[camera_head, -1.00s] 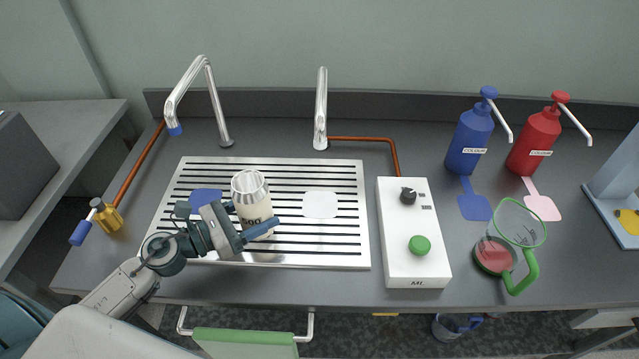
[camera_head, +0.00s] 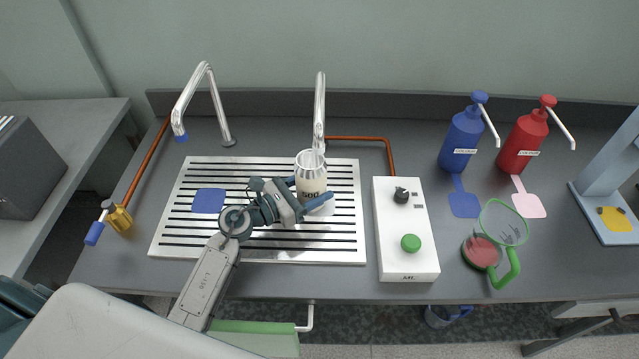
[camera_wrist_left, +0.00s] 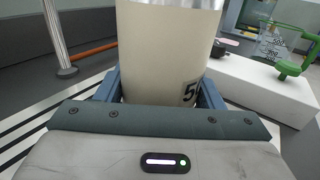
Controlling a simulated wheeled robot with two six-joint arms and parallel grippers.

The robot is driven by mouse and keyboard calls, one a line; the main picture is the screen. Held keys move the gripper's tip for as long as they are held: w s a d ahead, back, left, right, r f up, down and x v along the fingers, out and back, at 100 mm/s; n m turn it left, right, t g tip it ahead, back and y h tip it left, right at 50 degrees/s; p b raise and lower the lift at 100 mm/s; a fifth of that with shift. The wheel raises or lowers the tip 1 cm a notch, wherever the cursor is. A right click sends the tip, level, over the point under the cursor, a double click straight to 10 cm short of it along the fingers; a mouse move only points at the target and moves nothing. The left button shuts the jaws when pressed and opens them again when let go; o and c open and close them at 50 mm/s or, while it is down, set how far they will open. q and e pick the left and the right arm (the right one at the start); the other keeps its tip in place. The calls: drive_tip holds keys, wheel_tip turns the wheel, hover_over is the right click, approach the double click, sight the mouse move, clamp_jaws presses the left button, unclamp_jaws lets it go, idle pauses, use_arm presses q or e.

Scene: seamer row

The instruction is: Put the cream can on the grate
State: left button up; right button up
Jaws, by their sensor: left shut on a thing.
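The cream can (camera_head: 311,183) is a cream cylinder marked "500" with a silvery upper part. It stands upright in the jaws of my left gripper (camera_head: 312,196), over the right half of the slatted metal grate (camera_head: 180,235). My left gripper is shut on the can, which also fills the middle of the left wrist view (camera_wrist_left: 165,50). The can covers the white patch on the grate; whether its base touches the grate is hidden. The blue patch (camera_head: 209,201) on the grate is clear. My right gripper is not in view.
A right spout (camera_head: 320,110) stands just behind the can, and a left spout (camera_head: 178,110) at the back left. A white control box (camera_head: 407,260) is right of the grate. A measuring jug (camera_head: 502,225), blue bottle (camera_head: 462,140) and red bottle (camera_head: 523,142) stand farther right.

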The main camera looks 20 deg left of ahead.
use_arm(q)
drive_tip(key=shift+w+d+f, duration=0.45)
drive_tip(key=shift+w+d, duration=0.25)
drive_tip(key=shift+w, duration=0.1)
drive_tip(key=shift+f, duration=0.3)
drive_tip(key=shift+a, duration=0.1)
drive_tip(key=shift+f, duration=0.15)
drive_tip(key=o, duration=1.1)
